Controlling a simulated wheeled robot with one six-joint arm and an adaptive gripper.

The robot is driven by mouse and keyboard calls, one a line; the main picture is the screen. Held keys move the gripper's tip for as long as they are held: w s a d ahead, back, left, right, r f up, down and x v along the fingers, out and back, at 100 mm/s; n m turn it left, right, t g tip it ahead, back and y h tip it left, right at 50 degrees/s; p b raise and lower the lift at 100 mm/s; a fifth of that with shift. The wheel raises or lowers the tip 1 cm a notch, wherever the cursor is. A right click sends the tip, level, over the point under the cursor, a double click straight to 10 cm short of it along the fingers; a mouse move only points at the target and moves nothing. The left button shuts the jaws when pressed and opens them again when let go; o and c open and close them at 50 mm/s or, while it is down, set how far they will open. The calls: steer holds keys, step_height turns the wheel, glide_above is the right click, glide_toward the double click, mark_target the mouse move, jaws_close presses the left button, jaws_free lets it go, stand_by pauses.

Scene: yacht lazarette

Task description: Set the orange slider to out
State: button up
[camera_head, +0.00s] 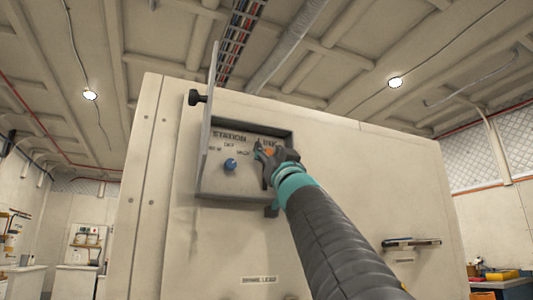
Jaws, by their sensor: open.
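The orange slider (269,150) shows as a small orange patch on the recessed panel (215,182), right at the fingers of my gripper (262,160). My gripper reaches in from the lower right. Its jaws are open around or beside the slider; I cannot tell which, nor whether they touch it. The fingers hide most of the slider, its track and part of the lettering, so its setting cannot be read. The panel carries the word "STATION" and a blue knob (230,164) left of the slider.
A thin cover (209,115) stands swung out along the panel's left side, with a black knob (197,97) on it. The recess has a dark raised frame. A handle-like bar (411,243) sticks out at the lower right of the cream cabinet (160,220).

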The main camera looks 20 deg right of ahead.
steer(key=shift+c, duration=0.3)
jaws_close()
steer(key=shift+f, duration=0.1)
step_height(320, 180, down, 6)
steer(key=b, duration=0.5)
steer(key=shift+f, duration=0.25)
steer(key=shift+w+f, duration=0.1)
steer(key=shift+f, duration=0.35)
steer(key=shift+o, duration=0.3)
jaws_free()
